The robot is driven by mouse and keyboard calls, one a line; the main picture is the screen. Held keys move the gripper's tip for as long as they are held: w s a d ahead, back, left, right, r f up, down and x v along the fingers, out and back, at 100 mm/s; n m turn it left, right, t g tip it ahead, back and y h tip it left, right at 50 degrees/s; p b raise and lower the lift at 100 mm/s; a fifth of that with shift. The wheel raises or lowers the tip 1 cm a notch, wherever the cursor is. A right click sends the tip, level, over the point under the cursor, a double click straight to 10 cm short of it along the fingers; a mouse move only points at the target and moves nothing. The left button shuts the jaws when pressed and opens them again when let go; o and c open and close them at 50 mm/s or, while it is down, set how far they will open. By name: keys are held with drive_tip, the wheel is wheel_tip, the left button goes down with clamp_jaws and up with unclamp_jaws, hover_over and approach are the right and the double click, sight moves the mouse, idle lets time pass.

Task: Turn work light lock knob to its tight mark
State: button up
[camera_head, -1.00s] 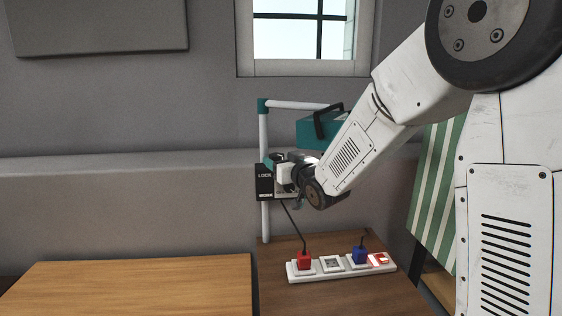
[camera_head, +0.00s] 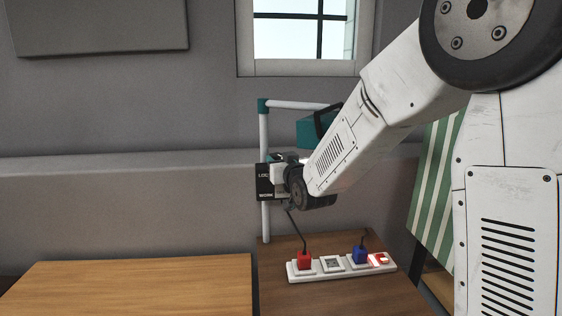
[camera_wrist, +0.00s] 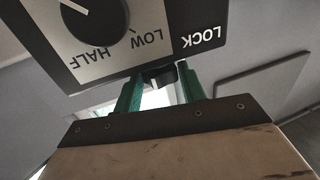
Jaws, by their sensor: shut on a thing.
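The work light stands on a white post (camera_head: 265,222) with teal fittings. Its teal lamp head (camera_head: 308,131) is partly behind my arm. Its black control box (camera_head: 264,182) is on the post, partly covered by my wrist. In the wrist view the box's panel (camera_wrist: 196,22) appears upside down, with LOCK, LOW and HALF lettering and a dial (camera_wrist: 95,14). My gripper (camera_wrist: 160,80) has green fingers on either side of a small dark lock knob (camera_wrist: 160,73) at the panel's edge, shut on it. The knob's pointer and tight mark cannot be made out.
A white power strip (camera_head: 300,278) with a red plug (camera_head: 304,260), a blue plug (camera_head: 360,254) and a lit red switch (camera_head: 378,259) lies on the brown table (camera_head: 340,297) below. A lighter wooden top (camera_head: 130,288) is clear at left. Green-striped cloth (camera_head: 437,180) hangs at right.

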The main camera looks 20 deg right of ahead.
drive_tip(key=m+h, duration=0.1)
drive_tip(key=h, duration=0.1)
drive_tip(key=a+m+h, duration=0.1)
drive_tip(key=shift+h, duration=0.4)
drive_tip(key=shift+w+a+m+g+h, duration=0.1)
drive_tip(key=shift+m+g+h, duration=0.35)
drive_tip(key=shift+m+h, duration=0.65)
drive_tip(key=shift+w+a+m+g+h, duration=0.1)
drive_tip(key=shift+m+g+h, duration=0.35)
drive_tip(key=shift+m+h, duration=0.65)
drive_tip(key=shift+h, duration=0.5)
drive_tip(key=o, duration=1)
drive_tip(key=shift+c, duration=0.2)
drive_tip(key=v, duration=0.8)
drive_tip(key=shift+r, duration=0.1)
